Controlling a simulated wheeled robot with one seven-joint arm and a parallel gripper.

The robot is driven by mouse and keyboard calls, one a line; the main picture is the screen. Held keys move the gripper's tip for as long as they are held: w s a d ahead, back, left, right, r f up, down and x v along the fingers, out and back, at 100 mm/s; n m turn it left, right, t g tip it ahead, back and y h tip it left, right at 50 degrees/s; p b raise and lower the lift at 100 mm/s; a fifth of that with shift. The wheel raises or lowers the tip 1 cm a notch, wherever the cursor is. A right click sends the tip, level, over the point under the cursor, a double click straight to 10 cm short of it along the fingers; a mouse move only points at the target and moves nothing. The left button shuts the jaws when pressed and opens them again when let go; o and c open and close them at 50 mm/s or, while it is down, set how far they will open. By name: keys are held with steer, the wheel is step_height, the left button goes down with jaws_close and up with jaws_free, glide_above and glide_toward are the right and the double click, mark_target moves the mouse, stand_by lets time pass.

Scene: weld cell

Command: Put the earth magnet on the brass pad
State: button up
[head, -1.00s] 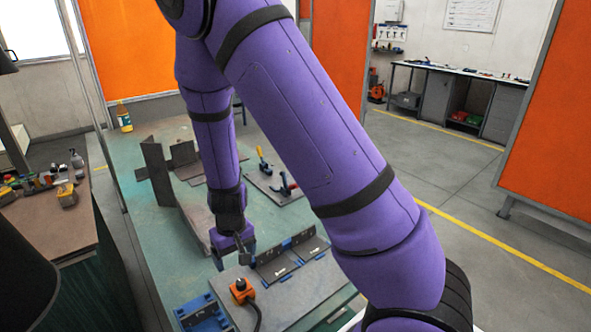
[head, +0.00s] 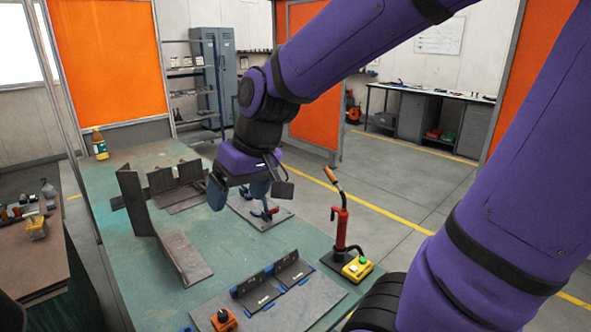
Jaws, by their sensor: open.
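The likely earth magnet is an orange block with a black knob (head: 224,319), low at the bottom edge of the head view. It sits at the near left corner of a grey plate (head: 325,293) and is partly cut off. My gripper (head: 251,190) is open, its two dark fingers spread wide, high over the middle of the green table and well beyond the orange block. I see nothing held between the fingers. I cannot make out a brass pad in this view; it may be hidden or out of frame.
Blue-edged angle brackets (head: 272,285) stand on the grey plate. Tall steel plates (head: 145,205) stand at left. A toggle-clamp board (head: 275,221) lies beneath my gripper.

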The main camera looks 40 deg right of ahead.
steer(key=s+d+r+t+h, duration=0.1)
steer(key=s+d+r+h, duration=0.1)
steer(key=s+r, duration=0.4)
steer(key=s+d, duration=0.1)
steer(key=s, duration=0.3)
steer(key=shift+s+d+r+m+t, duration=0.25)
steer(key=shift+d+r+m+t, duration=0.05)
steer(key=shift+d+t, duration=0.1)
steer(key=shift+c, duration=0.5)
stand_by(0.8)
